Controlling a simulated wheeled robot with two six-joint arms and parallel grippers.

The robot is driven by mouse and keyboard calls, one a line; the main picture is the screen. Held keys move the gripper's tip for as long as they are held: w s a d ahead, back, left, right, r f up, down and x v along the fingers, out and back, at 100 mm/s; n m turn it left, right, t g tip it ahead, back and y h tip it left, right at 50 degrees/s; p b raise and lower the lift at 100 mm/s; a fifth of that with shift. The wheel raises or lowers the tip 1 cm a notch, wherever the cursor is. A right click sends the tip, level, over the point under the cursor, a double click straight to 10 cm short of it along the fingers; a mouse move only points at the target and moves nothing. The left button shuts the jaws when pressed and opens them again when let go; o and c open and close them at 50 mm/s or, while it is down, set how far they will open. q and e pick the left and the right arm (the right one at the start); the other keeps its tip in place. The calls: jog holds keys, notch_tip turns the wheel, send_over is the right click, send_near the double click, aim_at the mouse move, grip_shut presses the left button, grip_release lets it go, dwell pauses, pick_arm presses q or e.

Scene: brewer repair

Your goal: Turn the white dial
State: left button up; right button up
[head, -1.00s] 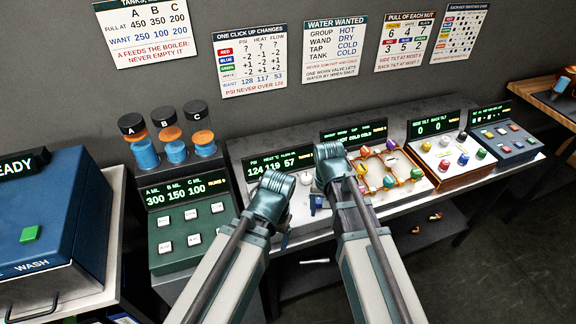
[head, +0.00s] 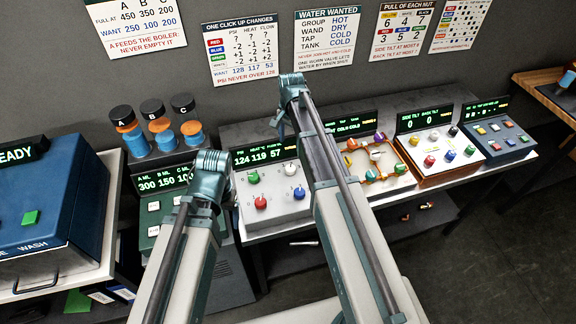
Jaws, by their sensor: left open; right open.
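The white dial (head: 290,169) sits at the upper right of the light dial panel (head: 278,213), under a display reading 124, 119, 57. A green dial (head: 253,177) is left of it, a red dial (head: 261,203) lower left, and a blue dial (head: 299,193) just below. My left gripper (head: 190,198) is open and empty, left of the panel, in front of the green button box. My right gripper (head: 281,128) is open and empty, raised above the panel display. Neither touches a dial. The fingertips are small and partly hidden by my wrists.
Right of the panel stand a valve board (head: 372,172) with coloured handles, a tilt box (head: 440,150) and a blue button box (head: 505,145). Three tanks (head: 155,125) stand behind the green box (head: 150,240). A blue washer (head: 55,215) is at left.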

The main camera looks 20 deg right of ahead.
aim_at(290, 168)
notch_tip(290, 168, down, 14)
jog(key=b, duration=1.3)
jog(key=shift+r, duration=0.2)
grip_shut()
